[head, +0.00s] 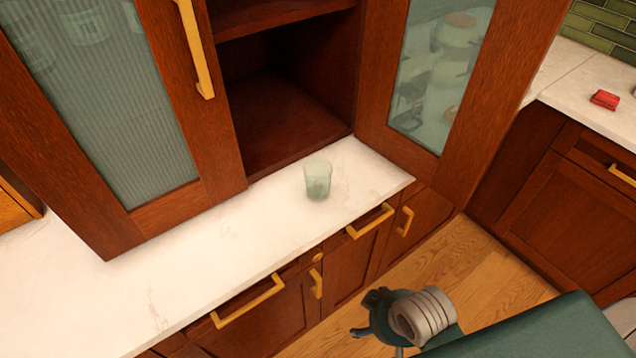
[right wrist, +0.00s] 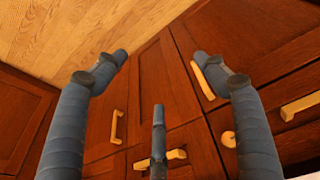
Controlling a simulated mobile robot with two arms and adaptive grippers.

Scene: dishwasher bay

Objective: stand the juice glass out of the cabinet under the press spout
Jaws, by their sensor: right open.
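A small clear greenish juice glass (head: 318,181) stands upright on the white counter (head: 240,235), in front of the open cabinet (head: 285,115). My right gripper (head: 368,312) is low in front of the drawers, apart from the glass. In the right wrist view its fingers (right wrist: 165,85) are spread open with nothing between them, facing the cabinet fronts and wooden floor. The glass is not in the right wrist view. My left gripper is not in view. I cannot make out a press or spout.
A ribbed glass door (head: 100,110) stands over the counter at left; another glass door (head: 440,70) stands open at right, with blurred shapes in its pane. Brass handles (head: 250,300) stick out below the counter. A red object (head: 605,99) lies on the far right counter.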

